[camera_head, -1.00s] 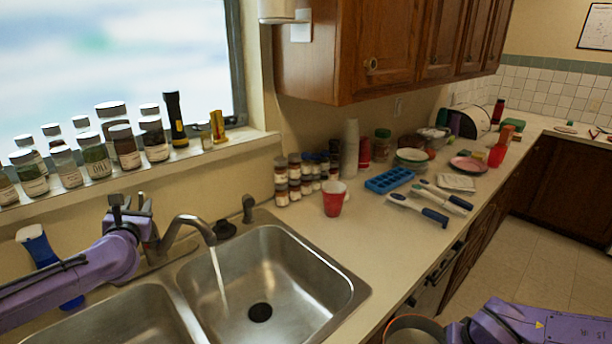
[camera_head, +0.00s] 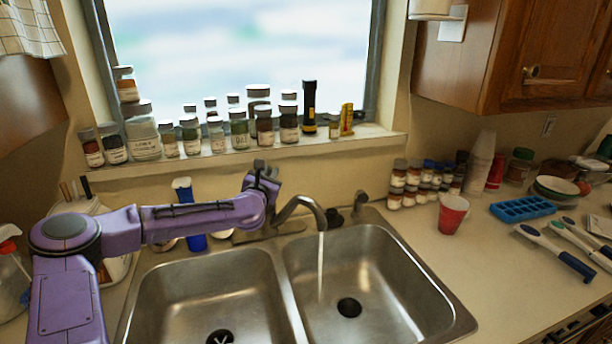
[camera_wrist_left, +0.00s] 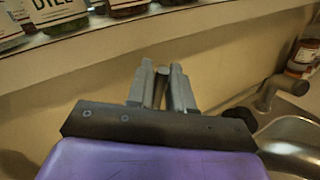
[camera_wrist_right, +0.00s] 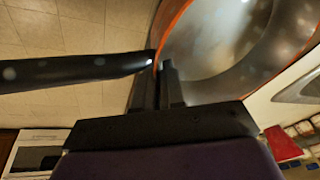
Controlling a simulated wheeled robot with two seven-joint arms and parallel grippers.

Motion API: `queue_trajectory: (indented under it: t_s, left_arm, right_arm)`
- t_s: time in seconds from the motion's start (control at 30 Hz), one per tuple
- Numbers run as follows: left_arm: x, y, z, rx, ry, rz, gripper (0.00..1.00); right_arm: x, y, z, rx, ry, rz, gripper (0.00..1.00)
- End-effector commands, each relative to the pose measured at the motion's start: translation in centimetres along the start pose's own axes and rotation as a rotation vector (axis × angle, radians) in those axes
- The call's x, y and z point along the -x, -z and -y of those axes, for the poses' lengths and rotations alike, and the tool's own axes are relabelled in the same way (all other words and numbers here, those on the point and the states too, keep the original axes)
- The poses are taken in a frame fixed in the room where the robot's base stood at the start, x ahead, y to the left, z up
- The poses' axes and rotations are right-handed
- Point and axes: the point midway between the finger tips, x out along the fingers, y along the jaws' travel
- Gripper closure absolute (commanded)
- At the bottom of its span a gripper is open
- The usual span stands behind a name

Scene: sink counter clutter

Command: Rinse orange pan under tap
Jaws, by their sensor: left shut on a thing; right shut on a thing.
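The tap (camera_head: 302,208) runs, and a thin stream of water (camera_head: 320,262) falls into the right basin. My left gripper (camera_head: 262,170) is at the tap's base, behind the spout. In the left wrist view its fingers (camera_wrist_left: 161,85) are shut on a small grey piece, which looks like the tap's lever and is mostly hidden. The orange pan (camera_wrist_right: 225,50) shows only in the right wrist view, with a grey inside, an orange rim and a dark handle. My right gripper (camera_wrist_right: 158,82) is shut on the pan where the handle meets the rim. The pan is apart from the water.
The double sink (camera_head: 375,265) has empty basins. Jars and a black flashlight (camera_head: 309,110) line the sill. A red cup (camera_head: 452,214), small spice jars and a blue ice tray (camera_head: 522,208) stand right of the sink. A blue-handled brush (camera_head: 555,250) lies near the counter edge.

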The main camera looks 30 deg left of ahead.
Motion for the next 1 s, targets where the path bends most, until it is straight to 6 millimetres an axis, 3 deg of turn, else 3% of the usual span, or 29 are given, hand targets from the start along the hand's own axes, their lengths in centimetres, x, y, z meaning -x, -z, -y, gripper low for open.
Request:
queue_trajectory:
  t_s: [0.03,0.1,0.33,0.5,0.83,0.87,0.9,1.0]
  left_arm:
    - [0.2,1.0,0.6,-0.021,-0.005,0.02,1.0]
    - [0.5,1.3,1.1,-0.067,-0.016,0.052,1.0]
    - [1.2,1.4,2.3,-0.214,-0.046,0.151,1.0]
    - [1.4,0.9,2.6,-0.269,-0.058,0.186,1.0]
    - [1.4,0.6,2.7,-0.281,-0.056,0.19,1.0]
    - [1.4,0.6,2.7,-0.281,-0.056,0.19,0.76]
    - [1.4,0.6,2.7,-0.281,-0.056,0.19,0.63]
    - [1.4,0.6,2.7,-0.28,-0.056,0.19,0.6]
  right_arm:
    - [-2.0,-0.5,-0.2,0.0,0.0,0.0,1.0]
    - [-3.9,-1.1,-0.5,0.0,0.0,0.0,1.0]
    - [-8.7,-2.4,-1.1,0.001,0.001,-0.001,1.0]
    - [-9.9,-2.6,-1.2,0.002,0.001,-0.001,1.0]
    - [-9.7,-2.6,-1.3,0.0,0.001,-0.001,1.0]
    - [-9.7,-2.7,-1.3,0.0,0.001,-0.001,1.0]
    - [-9.7,-2.7,-1.3,0.0,0.001,-0.001,1.0]
    - [-9.7,-2.7,-1.3,0.0,0.001,-0.001,1.0]
